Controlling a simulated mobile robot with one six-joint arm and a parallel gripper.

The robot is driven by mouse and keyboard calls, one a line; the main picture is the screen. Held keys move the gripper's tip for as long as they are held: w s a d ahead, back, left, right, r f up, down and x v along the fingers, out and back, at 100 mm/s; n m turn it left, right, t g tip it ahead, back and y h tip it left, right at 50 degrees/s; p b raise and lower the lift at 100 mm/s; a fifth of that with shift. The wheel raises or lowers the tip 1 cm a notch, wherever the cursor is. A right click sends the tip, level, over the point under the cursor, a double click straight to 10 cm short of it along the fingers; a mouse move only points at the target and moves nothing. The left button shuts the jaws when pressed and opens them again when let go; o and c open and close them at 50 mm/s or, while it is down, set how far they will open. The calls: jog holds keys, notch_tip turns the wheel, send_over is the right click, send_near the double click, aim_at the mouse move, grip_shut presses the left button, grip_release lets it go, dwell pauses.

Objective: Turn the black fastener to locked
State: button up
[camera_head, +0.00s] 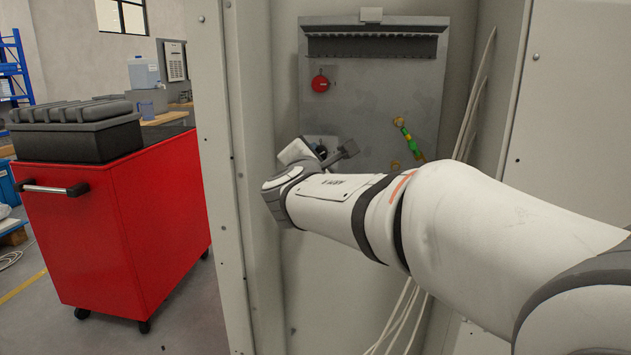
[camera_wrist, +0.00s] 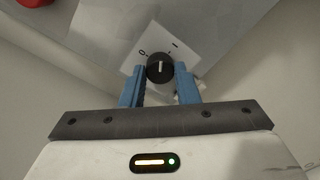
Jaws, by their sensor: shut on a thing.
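The black fastener (camera_wrist: 160,68) is a round black knob with a white pointer line, on a white plate (camera_wrist: 140,46) marked 0 and I. In the wrist view the line points up the picture, between the two marks. My gripper (camera_wrist: 160,74) has its two blue fingers shut on the knob, one on each side. In the head view my gripper (camera_head: 318,150) is at the lower left of the grey panel (camera_head: 365,110), and my arm and wrist hide most of the knob there.
A red round knob (camera_head: 320,83) sits higher on the panel. A green and yellow part (camera_head: 406,135) is to the right, with loose white cables (camera_head: 472,105) beyond it. The cabinet's left side wall (camera_head: 262,200) is close to my wrist. A red cart (camera_head: 125,220) stands outside.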

jog(key=m+b, duration=0.6)
jog(key=b, duration=0.2)
jog(key=shift+b, duration=0.35)
jog(key=shift+r+m, duration=0.2)
jog(key=shift+m, duration=0.1)
jog(key=o, duration=1)
jog(key=shift+f, duration=0.1)
jog(key=p+v, duration=0.1)
jog(key=v, duration=0.7)
jog(key=shift+d, duration=0.2)
